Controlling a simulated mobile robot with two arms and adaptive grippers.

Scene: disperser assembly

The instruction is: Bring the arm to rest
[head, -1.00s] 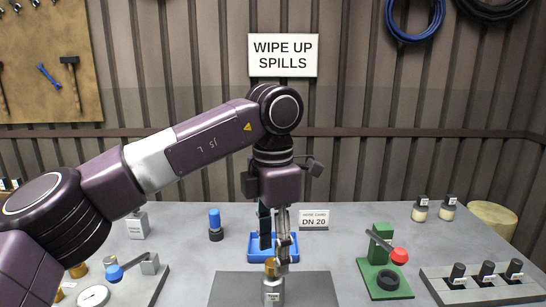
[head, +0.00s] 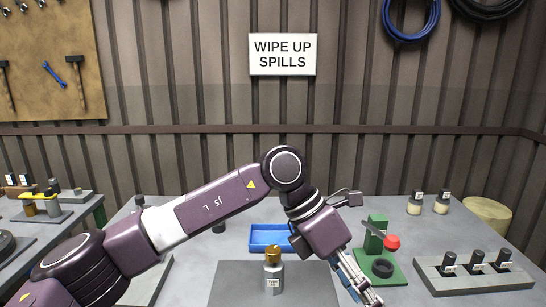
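My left arm comes in from the left and reaches across the bench. Its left gripper (head: 362,290) points down and to the right, at the right edge of the dark grey mat. The fingers show side-on, so I cannot tell whether they are open or shut; nothing is visible in them. A small grey bottle with a gold cap and a white label (head: 273,281) stands upright on the mat (head: 232,285), to the left of the gripper and apart from it. My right gripper is not in view.
A blue tray (head: 258,247) lies behind the bottle. A green press with a red knob (head: 377,226) stands just behind the gripper. A grey rack with black-handled pieces (head: 438,283) is at right. Two small jars (head: 415,206) stand at the back right.

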